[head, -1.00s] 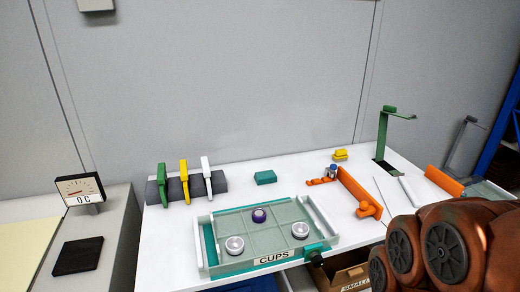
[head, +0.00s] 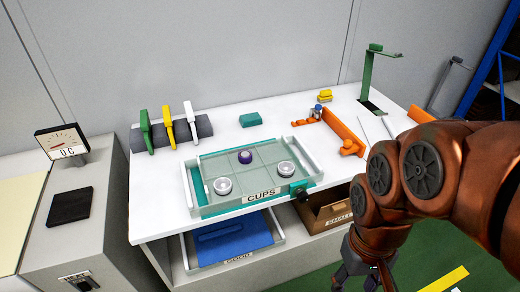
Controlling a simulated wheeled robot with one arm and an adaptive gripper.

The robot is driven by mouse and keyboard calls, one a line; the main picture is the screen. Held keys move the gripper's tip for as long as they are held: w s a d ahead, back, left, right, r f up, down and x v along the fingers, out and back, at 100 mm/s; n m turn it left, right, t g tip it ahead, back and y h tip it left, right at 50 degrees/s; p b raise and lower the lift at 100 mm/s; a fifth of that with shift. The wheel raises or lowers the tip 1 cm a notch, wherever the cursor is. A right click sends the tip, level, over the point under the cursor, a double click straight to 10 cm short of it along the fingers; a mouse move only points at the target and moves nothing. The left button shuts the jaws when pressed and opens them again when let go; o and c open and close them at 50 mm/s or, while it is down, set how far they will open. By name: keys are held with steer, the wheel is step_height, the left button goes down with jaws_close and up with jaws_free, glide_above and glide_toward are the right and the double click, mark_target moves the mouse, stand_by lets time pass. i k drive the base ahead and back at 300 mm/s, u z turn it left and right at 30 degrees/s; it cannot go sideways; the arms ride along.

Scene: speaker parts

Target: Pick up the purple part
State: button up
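The purple part (head: 245,156) is a small round piece. It sits near the back middle of the tray marked CUPS (head: 213,206), on the white table. Two white round parts are in the same tray, one at the front left (head: 222,185) and one at the right (head: 285,168). My gripper (head: 362,284) hangs at the bottom edge of the head view, in front of the table and well away from the purple part. It is dark and partly cut off by the frame, so its finger opening is unclear.
A rack (head: 180,133) with green, yellow and white tools stands at the back left. A teal block (head: 250,119) lies behind the tray. Orange parts (head: 343,130) and a green stand (head: 372,75) are at the right. A blue item (head: 232,240) lies in a lower tray.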

mark_target(245, 156)
steer(key=u, duration=1.05)
steer(key=k, duration=0.6)
steer(key=u, duration=0.75)
steer(key=i, duration=1.25)
steer(key=z, duration=0.6)
